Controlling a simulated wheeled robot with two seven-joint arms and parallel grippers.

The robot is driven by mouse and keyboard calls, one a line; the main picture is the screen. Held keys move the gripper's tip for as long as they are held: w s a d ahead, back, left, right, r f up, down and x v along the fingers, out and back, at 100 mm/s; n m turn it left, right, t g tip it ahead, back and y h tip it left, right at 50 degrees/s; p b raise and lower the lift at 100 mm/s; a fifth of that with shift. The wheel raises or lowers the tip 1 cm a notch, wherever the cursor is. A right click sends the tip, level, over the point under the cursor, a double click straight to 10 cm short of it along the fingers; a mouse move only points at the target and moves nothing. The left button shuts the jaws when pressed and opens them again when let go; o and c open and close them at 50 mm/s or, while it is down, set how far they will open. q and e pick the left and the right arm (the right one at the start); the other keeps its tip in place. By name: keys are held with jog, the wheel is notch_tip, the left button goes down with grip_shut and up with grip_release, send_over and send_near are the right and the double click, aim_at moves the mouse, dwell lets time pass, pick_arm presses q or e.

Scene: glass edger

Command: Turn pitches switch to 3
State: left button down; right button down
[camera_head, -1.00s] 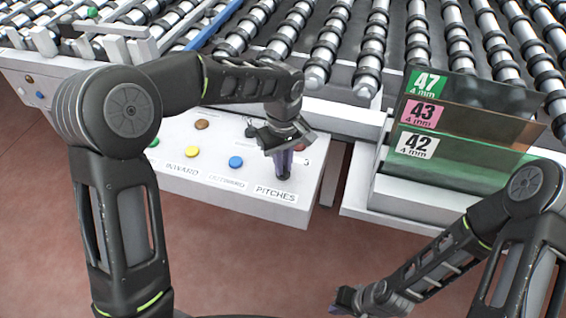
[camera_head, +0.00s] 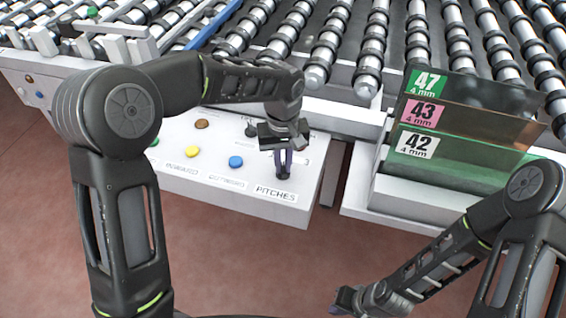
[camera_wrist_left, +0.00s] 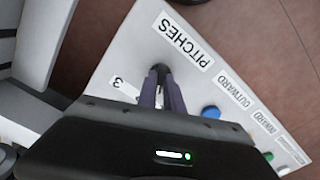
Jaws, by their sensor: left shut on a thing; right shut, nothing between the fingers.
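The white control panel (camera_head: 215,185) carries a PITCHES label (camera_head: 276,194) at its right end. My left gripper (camera_head: 283,172) points down just above that label, its fingers closed on the pitches switch, which they almost wholly hide. In the left wrist view the fingertips (camera_wrist_left: 160,72) come together beside the PITCHES label (camera_wrist_left: 183,40), and a printed 3 (camera_wrist_left: 118,82) shows to their left. The switch's pointing direction cannot be seen. My right gripper (camera_head: 345,300) is shut and empty, low in the head view, away from the panel.
Blue (camera_head: 236,162), yellow (camera_head: 192,153) and brown (camera_head: 202,124) buttons sit left of my left gripper. Conveyor rollers (camera_head: 320,60) lie beyond. Labelled glass panes (camera_head: 480,125) stand at the right.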

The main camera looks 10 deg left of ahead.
aim_at(283, 168)
pick_arm(q)
jog(key=m, duration=0.7)
jog(key=m+p, duration=0.1)
jog(key=m, duration=0.6)
dwell(0.4)
jog(key=c, duration=1.5)
grip_release()
jog(key=shift+r, duration=0.1)
notch_tip(283, 168, up, 8)
jog(key=shift+f, duration=0.15)
